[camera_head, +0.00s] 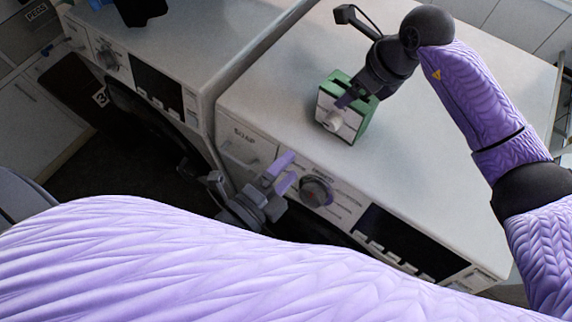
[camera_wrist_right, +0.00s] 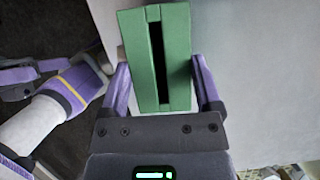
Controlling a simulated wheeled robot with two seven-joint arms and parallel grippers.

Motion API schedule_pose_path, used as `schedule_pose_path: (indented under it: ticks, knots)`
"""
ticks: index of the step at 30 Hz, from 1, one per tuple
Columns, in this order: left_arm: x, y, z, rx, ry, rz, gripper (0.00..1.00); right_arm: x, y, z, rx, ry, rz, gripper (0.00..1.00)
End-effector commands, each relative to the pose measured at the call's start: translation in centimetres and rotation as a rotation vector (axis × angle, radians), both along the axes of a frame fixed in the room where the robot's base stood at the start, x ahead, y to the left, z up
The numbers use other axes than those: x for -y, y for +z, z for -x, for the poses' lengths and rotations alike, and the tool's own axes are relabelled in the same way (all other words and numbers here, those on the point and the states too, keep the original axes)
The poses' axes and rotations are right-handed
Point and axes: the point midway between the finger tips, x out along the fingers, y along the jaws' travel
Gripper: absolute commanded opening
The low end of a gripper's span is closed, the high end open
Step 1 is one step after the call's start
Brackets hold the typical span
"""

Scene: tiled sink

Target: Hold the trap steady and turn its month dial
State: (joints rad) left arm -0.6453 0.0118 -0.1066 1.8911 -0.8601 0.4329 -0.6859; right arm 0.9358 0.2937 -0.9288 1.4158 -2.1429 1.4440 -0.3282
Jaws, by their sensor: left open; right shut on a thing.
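The trap (camera_head: 362,117) is a small green box with a pale front face, on the white machine top near its front edge. Its month dial (camera_head: 331,122) appears as a white round knob low on that face. My right gripper (camera_head: 352,98) is shut on the trap from above and behind. In the right wrist view the green trap (camera_wrist_right: 180,60), with a dark slot, sits between its two purple fingers. The dial is hidden there. My left gripper (camera_head: 284,173) is open and empty, below and left of the trap, in front of the machine's control panel. It is apart from the dial.
The washing machine (camera_head: 450,180) under the trap has a soap drawer (camera_head: 240,148), a round grey knob (camera_head: 316,191) beside my left gripper and a dark display. A second machine (camera_head: 200,50) stands to the left. The machine top right of the trap is clear.

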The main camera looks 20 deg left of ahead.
Motion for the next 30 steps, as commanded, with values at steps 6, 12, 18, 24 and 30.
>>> schedule_pose_path:
  ticks: [6, 12, 18, 24, 30]
  knots:
    - [0.0, 0.0, 0.0, 0.000, 0.000, 0.000, 0.81, 0.0, 0.0, 0.0, 0.000, 0.000, 0.000, 1.00]
    - [0.0, 0.0, 0.0, 0.000, 0.000, 0.000, 0.81, 0.1, 0.2, 0.0, 0.001, 0.000, -0.001, 1.00]
    - [0.0, 0.0, 0.0, 0.000, 0.000, 0.000, 0.81, 1.6, 4.2, 0.5, 0.007, 0.000, 0.000, 1.00]
    - [0.0, 0.0, 0.0, 0.000, 0.000, 0.000, 0.81, 3.5, 9.0, 1.4, 0.005, -0.001, 0.001, 1.00]
    - [0.0, 0.0, 0.0, 0.000, 0.000, 0.000, 0.81, 4.2, 11.1, 1.8, 0.001, 0.000, 0.000, 1.00]
